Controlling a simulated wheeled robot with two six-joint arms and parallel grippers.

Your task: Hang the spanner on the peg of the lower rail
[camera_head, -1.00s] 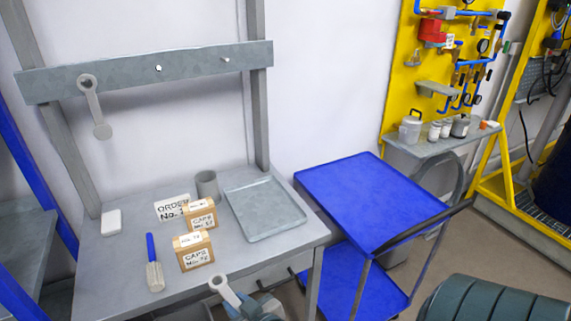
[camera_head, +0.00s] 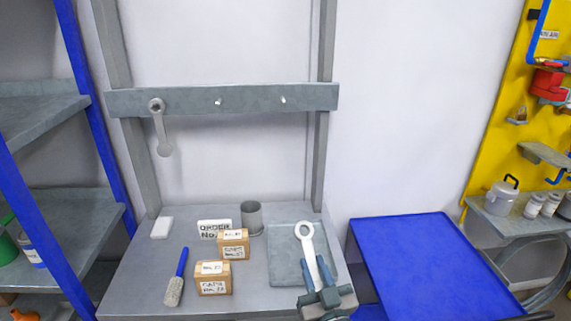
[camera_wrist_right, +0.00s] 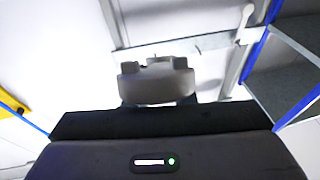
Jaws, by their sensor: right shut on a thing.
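My right gripper (camera_head: 327,294) is shut on a pale grey spanner (camera_head: 312,262). The spanner points up with its ring end at the top, and the gripper hides its lower part. In the head view it appears in front of the tray. A grey rail (camera_head: 250,98) spans two posts above the bench. It has two bare pegs, a middle one (camera_head: 218,102) and a right one (camera_head: 283,100). Another spanner (camera_head: 162,132) hangs at its left end. The rail also shows in the right wrist view (camera_wrist_right: 205,43). My left gripper is not in view.
On the bench (camera_head: 140,276) are a grey tray (camera_head: 283,274), a cup (camera_head: 251,218), two small boxes (camera_head: 213,279), an order sign (camera_head: 214,228), a brush (camera_head: 176,282) and a white block (camera_head: 162,227). A blue cart (camera_head: 425,262) stands right, blue-framed shelving (camera_head: 90,170) left.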

